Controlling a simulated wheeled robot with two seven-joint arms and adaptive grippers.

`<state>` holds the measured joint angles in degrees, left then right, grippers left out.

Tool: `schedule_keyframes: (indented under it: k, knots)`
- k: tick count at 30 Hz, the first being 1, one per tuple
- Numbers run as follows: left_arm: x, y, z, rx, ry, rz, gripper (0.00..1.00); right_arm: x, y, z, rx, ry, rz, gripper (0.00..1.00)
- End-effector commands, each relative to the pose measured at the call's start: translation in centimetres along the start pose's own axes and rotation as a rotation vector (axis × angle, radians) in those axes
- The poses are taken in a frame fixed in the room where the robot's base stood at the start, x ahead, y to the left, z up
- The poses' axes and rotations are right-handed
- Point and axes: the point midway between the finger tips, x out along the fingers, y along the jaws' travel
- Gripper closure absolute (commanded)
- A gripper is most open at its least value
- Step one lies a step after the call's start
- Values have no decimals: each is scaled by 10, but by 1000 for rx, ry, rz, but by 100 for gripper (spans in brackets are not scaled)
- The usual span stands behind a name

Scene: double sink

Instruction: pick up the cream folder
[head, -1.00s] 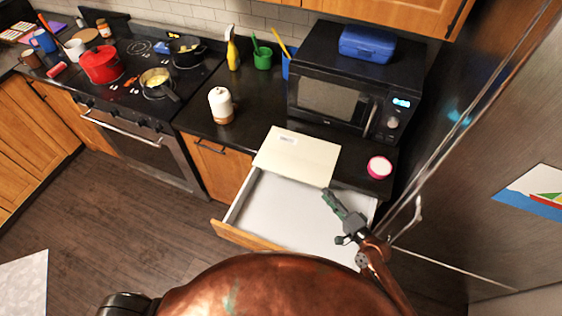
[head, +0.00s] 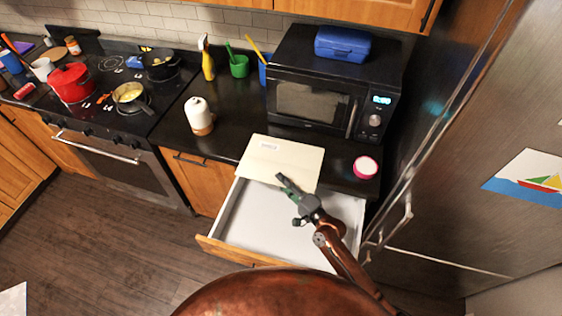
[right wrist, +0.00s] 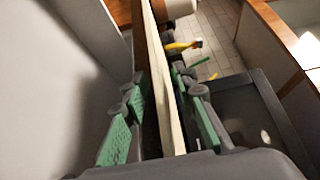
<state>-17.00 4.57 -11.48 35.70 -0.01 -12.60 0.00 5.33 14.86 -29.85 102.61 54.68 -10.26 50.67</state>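The cream folder (head: 280,163) lies flat on the black counter, its front edge over the open drawer (head: 232,222). My right gripper (head: 287,184) is at the folder's front edge in the head view. In the right wrist view, the cream folder (right wrist: 165,95) shows edge-on as a thin strip between the two green-padded fingers of my right gripper (right wrist: 163,104). The fingers stand apart, with a gap visible between the left-hand pad and the folder. My left gripper is not in view.
A black microwave (head: 315,88) with a blue box (head: 343,45) on top stands behind the folder. A pink-rimmed bowl (head: 366,167) is to its right, a white bottle (head: 199,117) to its left. The steel fridge (head: 470,160) bounds the right side.

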Motion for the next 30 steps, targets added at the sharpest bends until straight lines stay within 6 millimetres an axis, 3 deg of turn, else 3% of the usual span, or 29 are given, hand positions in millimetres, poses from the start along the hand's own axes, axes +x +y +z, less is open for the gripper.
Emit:
schedule_keyframes:
  k: [8,19,30]
  knots:
    - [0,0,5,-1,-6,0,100,3,0,0,-1,0,1,74]
    - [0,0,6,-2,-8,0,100,3,0,0,-1,0,1,99]
    - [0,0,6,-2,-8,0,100,3,0,0,-1,0,1,100]
